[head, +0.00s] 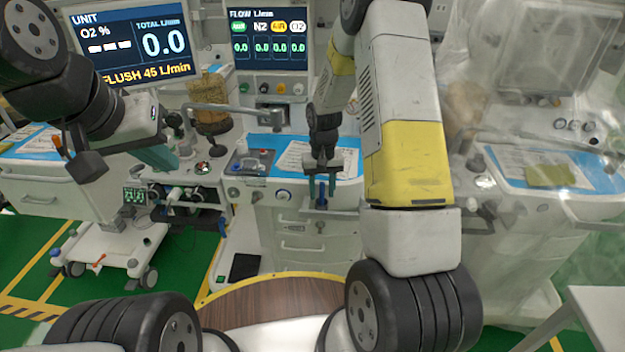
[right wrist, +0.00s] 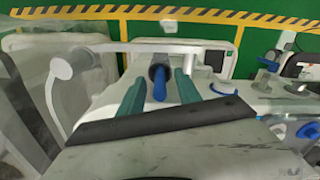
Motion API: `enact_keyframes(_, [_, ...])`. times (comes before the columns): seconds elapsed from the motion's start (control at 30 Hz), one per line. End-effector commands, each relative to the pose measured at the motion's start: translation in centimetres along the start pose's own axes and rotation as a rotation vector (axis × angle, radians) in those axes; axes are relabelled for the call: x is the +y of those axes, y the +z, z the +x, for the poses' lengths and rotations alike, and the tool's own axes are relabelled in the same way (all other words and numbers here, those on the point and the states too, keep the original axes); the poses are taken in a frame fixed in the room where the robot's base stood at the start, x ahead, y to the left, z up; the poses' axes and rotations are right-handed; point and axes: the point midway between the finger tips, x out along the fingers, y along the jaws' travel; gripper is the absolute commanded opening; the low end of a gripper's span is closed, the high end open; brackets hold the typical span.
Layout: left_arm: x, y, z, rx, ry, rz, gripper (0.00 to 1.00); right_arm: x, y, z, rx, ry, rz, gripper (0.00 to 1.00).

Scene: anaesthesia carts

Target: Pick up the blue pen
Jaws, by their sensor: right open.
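My right gripper (head: 322,190) is open and points down at the front edge of the middle cart. In the right wrist view, its two teal fingers (right wrist: 161,92) stand apart. A blue rod-like thing, apparently the blue pen (right wrist: 160,84), shows between them with a dark ring behind it; gaps show on both sides. In the head view, a small blue thing shows between and below the fingers, too small to make out clearly. My left gripper (head: 150,148) is at the left, away from the middle cart; its teal finger shows, but its opening is unclear.
The middle cart has a blue top (head: 262,150) with papers (head: 300,158) and drawers (head: 305,243) below. A monitor (head: 130,43) stands at the left. A plastic-covered cart (head: 545,165) stands at the right. A round wooden top (head: 275,302) lies in front.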

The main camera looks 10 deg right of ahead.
Motion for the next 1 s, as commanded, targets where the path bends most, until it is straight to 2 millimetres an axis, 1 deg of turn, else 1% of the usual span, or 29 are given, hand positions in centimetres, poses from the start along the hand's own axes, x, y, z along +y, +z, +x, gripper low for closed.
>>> enact_keyframes(0.07, [0.0,0.0,0.0,0.0,0.0,0.0,0.0,0.0,0.0,0.0,0.0,0.0,0.0,0.38])
enact_keyframes(0.2, [0.0,0.0,0.0,0.0,0.0,0.0,0.0,0.0,0.0,0.0,0.0,0.0,0.0,0.11])
enact_keyframes(0.27, [0.0,0.0,0.0,0.0,0.0,0.0,0.0,0.0,0.0,0.0,0.0,0.0,0.0,0.0])
enact_keyframes(0.57, [0.0,0.0,0.0,0.0,0.0,0.0,0.0,0.0,0.0,-0.1,0.0,0.0,0.0,0.0])
enact_keyframes(0.67, [0.0,0.0,0.0,0.0,0.0,0.0,0.0,0.0,0.0,-0.4,0.001,0.0,0.0,0.0])
enact_keyframes(0.77, [0.0,0.0,0.0,0.0,0.0,0.0,0.0,0.0,-0.1,-1.6,0.003,0.0,-0.001,0.0])
enact_keyframes(1.0, [0.0,0.0,0.0,0.0,0.0,0.0,0.0,0.0,-0.1,-6.5,0.005,-0.001,0.0,0.0])
